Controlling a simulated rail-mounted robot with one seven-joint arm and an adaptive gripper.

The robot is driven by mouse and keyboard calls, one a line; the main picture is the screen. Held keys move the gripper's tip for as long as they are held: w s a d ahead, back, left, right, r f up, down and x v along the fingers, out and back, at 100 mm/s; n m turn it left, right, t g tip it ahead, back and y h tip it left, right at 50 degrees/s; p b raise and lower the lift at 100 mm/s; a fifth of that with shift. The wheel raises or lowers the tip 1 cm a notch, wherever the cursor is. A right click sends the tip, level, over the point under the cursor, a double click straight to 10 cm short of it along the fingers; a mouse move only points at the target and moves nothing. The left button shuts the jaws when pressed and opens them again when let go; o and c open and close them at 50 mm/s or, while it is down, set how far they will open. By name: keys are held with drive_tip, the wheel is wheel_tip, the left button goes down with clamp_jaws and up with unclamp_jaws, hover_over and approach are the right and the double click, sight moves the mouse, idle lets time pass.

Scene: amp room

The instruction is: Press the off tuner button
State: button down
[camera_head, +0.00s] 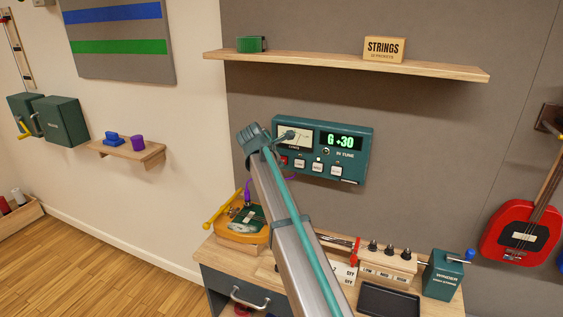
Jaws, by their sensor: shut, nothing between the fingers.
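The teal tuner (361,140) is fixed to the grey wall panel. Its green display (341,141) reads "G +30", with "IN TUNE" below. A pale needle meter (303,146) is to the left. A red button (284,160) and several pale buttons (318,168) run along the lower front; their labels are too small to read surely, so I cannot tell which is off. My gripper (289,136) is shut and empty, in front of the meter's upper left, above the red button. My arm hides the tuner's left edge. I cannot tell whether the fingertips touch the tuner.
A shelf (340,64) runs above. A red guitar (516,235) hangs at right. The wall right of the tuner is clear.

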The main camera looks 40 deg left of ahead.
drive_tip(key=shift+w, duration=0.15)
idle(0.5)
drive_tip(key=shift+s+d+p, duration=0.2)
drive_tip(key=shift+s+p, duration=0.1)
drive_tip(key=shift+s, duration=0.55)
drive_tip(key=s, duration=0.2)
drive_tip(key=s+d+p, duration=0.1)
drive_tip(key=s, duration=0.1)
drive_tip(key=shift+s+d, duration=0.15)
drive_tip(key=shift+s, duration=0.2)
idle(0.6)
